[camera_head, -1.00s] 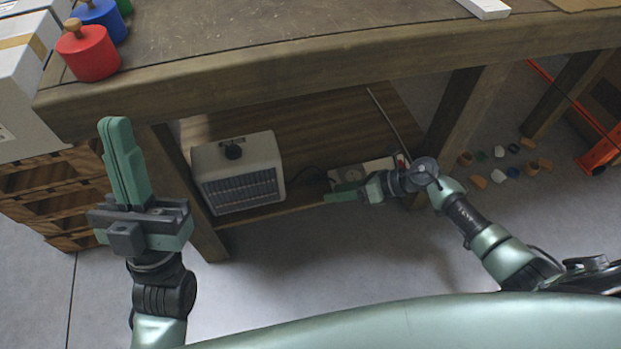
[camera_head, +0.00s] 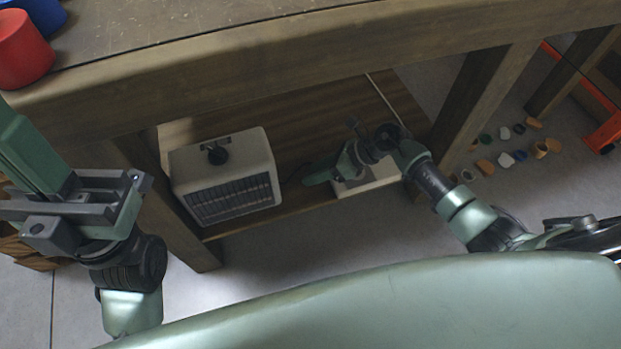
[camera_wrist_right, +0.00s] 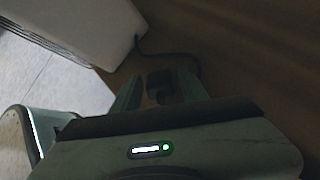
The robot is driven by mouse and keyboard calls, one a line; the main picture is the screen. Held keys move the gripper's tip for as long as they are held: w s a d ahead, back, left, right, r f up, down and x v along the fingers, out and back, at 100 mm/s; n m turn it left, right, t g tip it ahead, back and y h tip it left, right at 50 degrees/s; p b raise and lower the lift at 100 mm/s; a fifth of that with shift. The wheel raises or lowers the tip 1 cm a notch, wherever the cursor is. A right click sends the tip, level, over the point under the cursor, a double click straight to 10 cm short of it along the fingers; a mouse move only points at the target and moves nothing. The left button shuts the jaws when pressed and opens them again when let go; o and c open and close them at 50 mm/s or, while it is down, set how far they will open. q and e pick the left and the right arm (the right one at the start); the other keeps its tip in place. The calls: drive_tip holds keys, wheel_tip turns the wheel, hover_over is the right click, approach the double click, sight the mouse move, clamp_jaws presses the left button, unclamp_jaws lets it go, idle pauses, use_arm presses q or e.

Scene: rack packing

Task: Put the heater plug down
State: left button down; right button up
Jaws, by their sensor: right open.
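The white heater (camera_head: 222,160) with a dark grille stands on the wooden shelf under the workbench. Its dark cord (camera_wrist_right: 170,54) runs from the heater's edge in the right wrist view. The dark heater plug (camera_wrist_right: 160,88) shows between the fingers of my right gripper (camera_wrist_right: 158,90), which is open. In the head view my right gripper (camera_head: 318,174) is low over the shelf, right of the heater, and the plug cannot be made out there. My left gripper (camera_head: 14,130) is raised at the left edge with its fingers together and nothing seen in them.
A white power strip (camera_head: 368,180) lies on the shelf (camera_head: 290,205), partly behind my right arm. The bench's front edge (camera_head: 250,75) overhangs the shelf, with legs (camera_head: 480,100) at both sides. Several small items lie on the floor at right.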

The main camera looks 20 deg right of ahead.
drive_tip(key=shift+w+a+f, duration=0.2)
drive_tip(key=shift+a+f, duration=0.25)
clamp_jaws()
